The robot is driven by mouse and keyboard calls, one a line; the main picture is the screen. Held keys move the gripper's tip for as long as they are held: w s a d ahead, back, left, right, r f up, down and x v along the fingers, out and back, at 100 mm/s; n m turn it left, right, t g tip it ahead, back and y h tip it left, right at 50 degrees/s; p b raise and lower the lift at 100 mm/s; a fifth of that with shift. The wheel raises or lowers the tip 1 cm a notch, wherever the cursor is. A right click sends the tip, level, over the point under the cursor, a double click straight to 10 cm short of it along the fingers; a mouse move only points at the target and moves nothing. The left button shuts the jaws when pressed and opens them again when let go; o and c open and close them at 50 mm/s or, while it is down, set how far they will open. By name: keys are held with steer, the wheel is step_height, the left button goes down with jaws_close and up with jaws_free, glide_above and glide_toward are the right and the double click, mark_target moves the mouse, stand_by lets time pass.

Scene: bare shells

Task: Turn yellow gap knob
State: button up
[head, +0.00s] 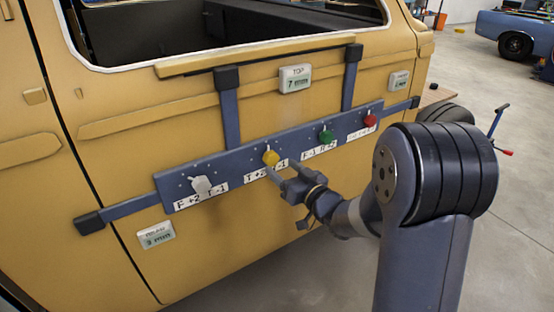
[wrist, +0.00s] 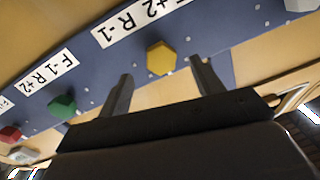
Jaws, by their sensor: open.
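The yellow knob (head: 271,158) sits on a blue panel (head: 232,167) fixed across the side of a yellow vehicle shell, with a white label below it. My gripper (head: 279,175) is open and empty just below and in front of the yellow knob. In the wrist view the yellow knob (wrist: 161,58) lies ahead of and between the two spread fingers (wrist: 160,78). The fingers appear short of the knob, with no contact visible.
A white knob (head: 201,186) is left of the yellow one; a green knob (head: 326,137) and a red knob (head: 370,121) are right. Small displays, one marked TOP (head: 295,78), are on the shell. Blue straps (head: 230,115) hold the panel.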

mark_target(274, 161)
steer(key=shift+x, duration=2.3)
steer(key=c, duration=1)
steer(key=shift+f+n, duration=0.1)
steer(key=shift+n, duration=0.2)
steer(key=n+b, duration=0.2)
steer(key=b, duration=0.1)
steer(key=shift+f+b, duration=0.15)
steer(key=shift+b, duration=0.25)
steer(key=n+b, duration=0.3)
steer(key=n, duration=0.1)
steer(key=shift+b, duration=0.35)
steer(key=shift+r+n+b, duration=0.25)
steer(key=shift+n+b, duration=0.5)
steer(key=shift+n, duration=0.25)
